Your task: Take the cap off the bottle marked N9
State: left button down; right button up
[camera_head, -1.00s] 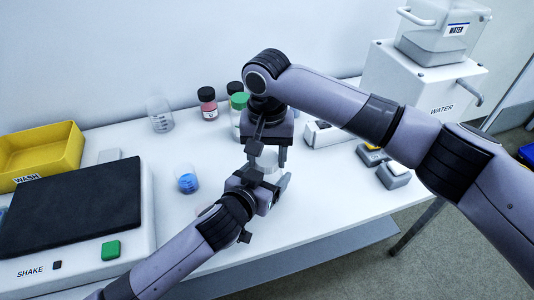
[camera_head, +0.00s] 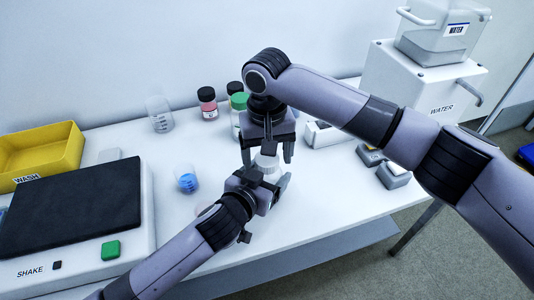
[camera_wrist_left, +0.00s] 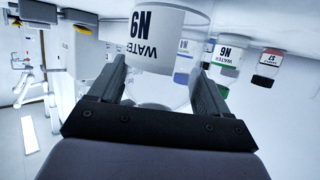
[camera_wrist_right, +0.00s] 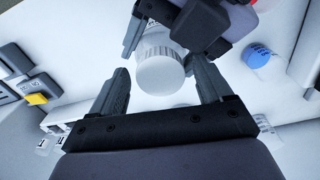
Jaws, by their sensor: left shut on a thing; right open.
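The bottle marked N9 (camera_wrist_left: 155,38) is white-labelled and shows upside down in the left wrist view, between my left gripper's fingers. My left gripper (camera_head: 272,186) is shut on this bottle above the table's front part. Its ribbed white cap (camera_wrist_right: 160,72) shows in the right wrist view, and in the head view (camera_head: 267,160). The cap is on the bottle. My right gripper (camera_head: 267,152) is open above the bottle, pointing down. In the right wrist view its fingers (camera_wrist_right: 162,88) stand on either side of the cap, apart from it.
Bottles with a red-labelled body (camera_head: 208,104) and a green cap (camera_head: 239,100) stand behind my grippers. An empty beaker (camera_head: 160,114) and yellow wash tub (camera_head: 40,152) stand farther back.

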pick_arm(q)
jog(key=shift+f, duration=0.15)
pick_arm(e)
notch_tip(320, 180, up, 4)
jog(key=shift+r, duration=0.2)
jog(key=shift+c, duration=0.4)
notch_tip(320, 180, up, 3)
jog(key=m, duration=0.3)
jog(key=shift+f, duration=3.8)
jog(key=shift+c, duration=0.3)
jog(key=c, duration=1)
jog(key=shift+n, duration=1.6)
